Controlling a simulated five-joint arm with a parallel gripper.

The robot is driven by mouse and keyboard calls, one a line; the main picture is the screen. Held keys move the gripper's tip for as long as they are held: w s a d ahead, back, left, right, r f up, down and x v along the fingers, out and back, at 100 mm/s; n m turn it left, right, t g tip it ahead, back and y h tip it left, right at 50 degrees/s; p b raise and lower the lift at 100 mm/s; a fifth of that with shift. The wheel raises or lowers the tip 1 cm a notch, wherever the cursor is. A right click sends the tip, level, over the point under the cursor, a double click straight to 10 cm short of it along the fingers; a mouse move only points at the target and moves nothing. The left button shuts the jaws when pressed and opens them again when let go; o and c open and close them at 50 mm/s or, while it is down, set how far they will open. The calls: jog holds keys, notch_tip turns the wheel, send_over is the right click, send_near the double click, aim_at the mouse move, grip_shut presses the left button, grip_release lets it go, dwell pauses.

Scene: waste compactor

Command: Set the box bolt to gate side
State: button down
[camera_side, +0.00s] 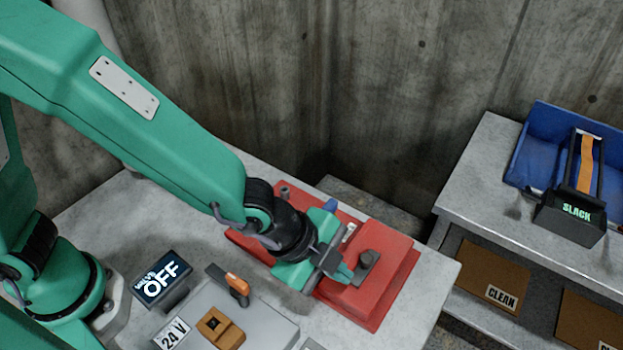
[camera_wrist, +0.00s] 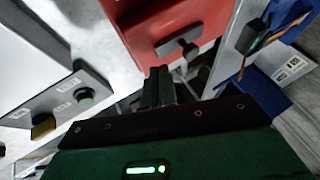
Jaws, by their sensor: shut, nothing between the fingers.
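The box is a red enclosure (camera_side: 392,262) on the grey bench; its red face (camera_wrist: 170,20) also fills the upper middle of the wrist view. The bolt, a dark grey knob with a bar (camera_side: 367,263), sits on the box's right part. It shows in the wrist view as a dark T-shaped handle (camera_wrist: 177,46). My gripper (camera_side: 352,276) is over the box, just left of the bolt. Its dark fingers (camera_wrist: 158,84) are together and empty, pointing towards the bolt. I cannot tell whether they touch it. Any gate-side marking is not readable.
A grey panel (camera_side: 232,312) with an orange-handled switch stands left of the box, beside a display reading OFF (camera_side: 162,278). At right, a shelf (camera_side: 487,180) holds a blue tray (camera_side: 534,150) and a SLACK unit (camera_side: 570,220). Concrete walls close the back.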

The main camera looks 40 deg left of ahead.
aim_at(379, 253)
jog(key=shift+w+d+f, duration=0.1)
jog(key=shift+w+f, duration=0.05)
jog(key=shift+w, duration=0.55)
jog(key=shift+w+d+f, duration=0.1)
jog(key=shift+w, duration=0.6)
jog(key=shift+t, duration=0.3)
jog(key=shift+w, duration=2.35)
